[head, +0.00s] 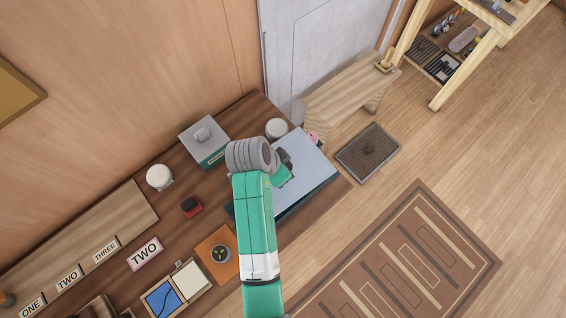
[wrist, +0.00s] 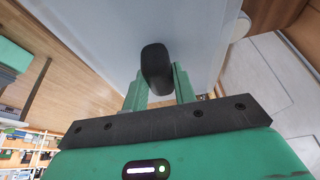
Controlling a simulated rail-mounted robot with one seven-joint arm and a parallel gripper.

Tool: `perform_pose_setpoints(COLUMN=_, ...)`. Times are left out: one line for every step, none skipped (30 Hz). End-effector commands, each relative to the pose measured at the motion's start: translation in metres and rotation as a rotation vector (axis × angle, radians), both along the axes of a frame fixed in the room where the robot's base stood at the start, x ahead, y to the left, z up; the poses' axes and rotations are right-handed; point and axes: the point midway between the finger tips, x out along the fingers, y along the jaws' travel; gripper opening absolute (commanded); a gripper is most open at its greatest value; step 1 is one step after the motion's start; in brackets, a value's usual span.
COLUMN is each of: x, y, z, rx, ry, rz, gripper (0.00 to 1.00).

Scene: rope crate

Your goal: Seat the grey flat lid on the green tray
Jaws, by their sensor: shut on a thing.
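The grey flat lid (head: 312,160) is a wide pale plate lying level in the head view, on the wooden counter's right part. My gripper (wrist: 159,80) is shut on the lid's black knob (wrist: 155,62), and the lid's pale face (wrist: 110,25) fills the top of the wrist view. A dark green-blue edge of the green tray (head: 305,203) shows just below the lid's near side in the head view. Most of the tray is hidden by the lid and my arm. I cannot tell whether the lid touches the tray rim all round.
A green box with a grey lid (head: 203,138) stands left of my gripper, and a white round jar (head: 277,127) stands close behind the lid. A white jar (head: 159,177), a red-and-black item (head: 191,206) and an orange mat (head: 213,247) lie further left. Open floor (head: 450,170) is to the right.

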Motion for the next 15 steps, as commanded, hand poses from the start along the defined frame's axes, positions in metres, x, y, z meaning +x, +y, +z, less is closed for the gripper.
perform_pose_setpoints(x=0.0, y=0.0, z=0.0, rx=0.001, ry=-0.001, rz=0.0, gripper=0.0)
perform_pose_setpoints(x=0.0, y=0.0, z=0.001, rx=0.0, ry=0.0, rz=0.001, gripper=0.0)
perform_pose_setpoints(x=0.0, y=0.0, z=0.001, rx=0.0, ry=0.0, rz=0.005, gripper=0.0)
perform_pose_setpoints(x=0.0, y=0.0, z=0.001, rx=0.0, ry=0.001, rz=0.009, gripper=0.0)
perform_pose_setpoints(x=0.0, y=0.0, z=0.002, rx=-0.001, ry=0.001, rz=0.016, gripper=0.0)
perform_pose_setpoints(x=0.0, y=0.0, z=0.002, rx=-0.001, ry=0.002, rz=0.026, gripper=0.0)
perform_pose_setpoints(x=0.0, y=-0.001, z=0.003, rx=-0.001, ry=0.004, rz=0.035, gripper=0.0)
perform_pose_setpoints(x=0.0, y=-0.001, z=0.003, rx=-0.001, ry=0.005, rz=0.049, gripper=0.0)
perform_pose_setpoints(x=0.0, y=-0.001, z=0.004, rx=-0.001, ry=0.006, rz=0.07, gripper=0.0)
perform_pose_setpoints(x=0.0, y=0.0, z=-0.004, rx=-0.002, ry=0.005, rz=0.068, gripper=0.0)
perform_pose_setpoints(x=0.0, y=0.0, z=-0.008, rx=-0.001, ry=0.005, rz=0.067, gripper=0.0)
perform_pose_setpoints(x=0.0, y=0.0, z=-0.012, rx=-0.001, ry=0.005, rz=0.067, gripper=0.0)
perform_pose_setpoints(x=0.0, y=0.0, z=-0.015, rx=-0.002, ry=0.006, rz=0.067, gripper=0.0)
perform_pose_setpoints(x=0.0, y=0.0, z=-0.019, rx=-0.001, ry=0.006, rz=0.067, gripper=0.0)
perform_pose_setpoints(x=0.0, y=0.0, z=-0.024, rx=-0.001, ry=0.006, rz=0.067, gripper=0.0)
